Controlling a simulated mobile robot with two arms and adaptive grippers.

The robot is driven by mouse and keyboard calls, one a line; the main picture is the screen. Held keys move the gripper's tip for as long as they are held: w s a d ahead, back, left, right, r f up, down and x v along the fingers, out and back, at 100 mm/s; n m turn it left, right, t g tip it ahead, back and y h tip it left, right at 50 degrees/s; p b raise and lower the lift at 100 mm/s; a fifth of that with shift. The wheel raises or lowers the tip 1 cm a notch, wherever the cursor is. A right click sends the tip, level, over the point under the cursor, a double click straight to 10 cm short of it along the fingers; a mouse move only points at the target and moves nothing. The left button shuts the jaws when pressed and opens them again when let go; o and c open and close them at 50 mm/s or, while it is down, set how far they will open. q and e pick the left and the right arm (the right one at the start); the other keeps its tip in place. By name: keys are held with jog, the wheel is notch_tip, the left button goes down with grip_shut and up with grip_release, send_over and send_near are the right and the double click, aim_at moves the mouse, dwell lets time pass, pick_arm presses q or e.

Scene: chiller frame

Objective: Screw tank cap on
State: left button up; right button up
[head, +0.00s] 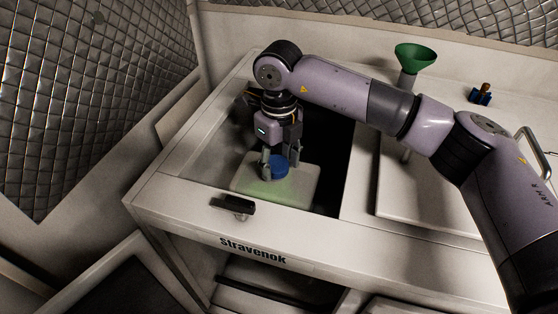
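A blue cap (279,168) sits at the top of a pale greenish-white tank (300,190) in the open recess of the chiller frame. My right gripper (272,168) points down over the tank, its fingers around the blue cap. The fingers look closed against the cap's sides, but part of the cap and the tank's neck are hidden behind them. I cannot tell whether the cap sits level on the neck. My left gripper is not in view.
A green funnel (415,57) stands on the back right of the white top. A black latch (233,206) is on the front edge, and a pale lid panel (420,200) lies right of the recess.

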jog(key=shift+o, duration=1.4)
jog(key=shift+w+f+n+b, duration=0.1)
jog(key=shift+f+n+b, duration=0.05)
jog(key=shift+n+b, duration=0.65)
jog(key=n+b, duration=0.1)
jog(key=n, duration=0.4)
jog(key=shift+w+b, duration=0.2)
jog(key=shift+b, duration=0.1)
jog(key=n+b, duration=0.1)
jog(key=n, duration=0.3)
jog(key=shift+w, duration=0.15)
jog(key=n, duration=0.4)
jog(key=shift+w+d, duration=0.1)
jog(key=shift+w, duration=0.05)
jog(key=c, duration=1.3)
